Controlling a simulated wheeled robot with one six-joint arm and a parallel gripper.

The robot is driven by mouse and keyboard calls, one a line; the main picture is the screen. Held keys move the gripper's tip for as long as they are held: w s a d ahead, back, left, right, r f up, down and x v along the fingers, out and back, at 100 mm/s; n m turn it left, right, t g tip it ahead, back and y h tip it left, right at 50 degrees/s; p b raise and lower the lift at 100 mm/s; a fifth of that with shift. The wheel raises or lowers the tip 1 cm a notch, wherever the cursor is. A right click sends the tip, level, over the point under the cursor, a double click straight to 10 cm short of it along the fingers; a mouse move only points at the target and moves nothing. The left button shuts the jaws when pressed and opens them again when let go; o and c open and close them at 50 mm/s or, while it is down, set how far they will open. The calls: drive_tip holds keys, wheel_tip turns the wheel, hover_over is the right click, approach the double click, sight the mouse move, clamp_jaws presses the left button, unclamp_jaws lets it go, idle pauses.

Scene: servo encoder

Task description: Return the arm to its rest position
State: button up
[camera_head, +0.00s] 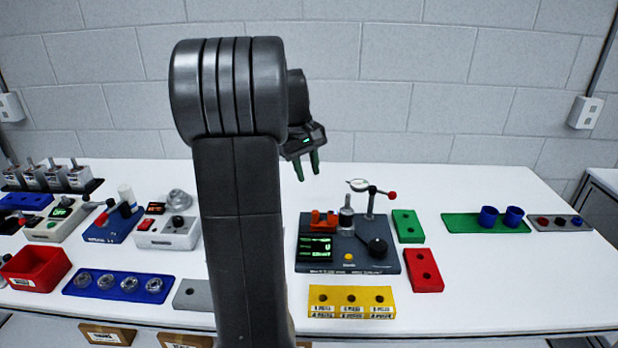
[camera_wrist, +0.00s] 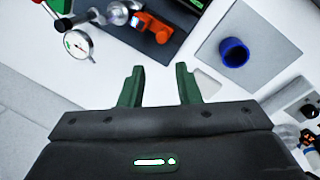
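My gripper (camera_head: 308,166) is raised above the back of the white table, behind the dark grey test station. Its two green fingers point down. In the wrist view my gripper (camera_wrist: 159,82) has its fingers apart with nothing between them. My dark arm stands upright in the head view and hides part of the table to the left of the station. The dark grey test station (camera_head: 322,262) carries an orange clamp, a dial gauge (camera_head: 358,185) and a black knob. The dial gauge also shows at the upper left of the wrist view (camera_wrist: 78,45).
A yellow plate (camera_head: 383,297) lies in front of the station. Green (camera_head: 408,240) and red (camera_head: 424,284) plates lie to its right. A green mat (camera_head: 460,222) with blue cups is farther right. A blue cup (camera_wrist: 234,53) on a grey plate shows in the wrist view.

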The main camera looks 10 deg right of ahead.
sight(315, 211)
idle(0.3)
drive_tip(key=f, duration=0.4)
drive_tip(key=d+f, duration=0.1)
drive_tip(key=f, duration=0.4)
drive_tip(key=w+d+f, duration=0.1)
drive_tip(key=f, duration=0.3)
drive_tip(key=shift+d+f, duration=0.15)
drive_tip(key=shift+f, duration=0.15)
drive_tip(key=shift+r+p, duration=0.1)
drive_tip(key=shift+p, duration=0.2)
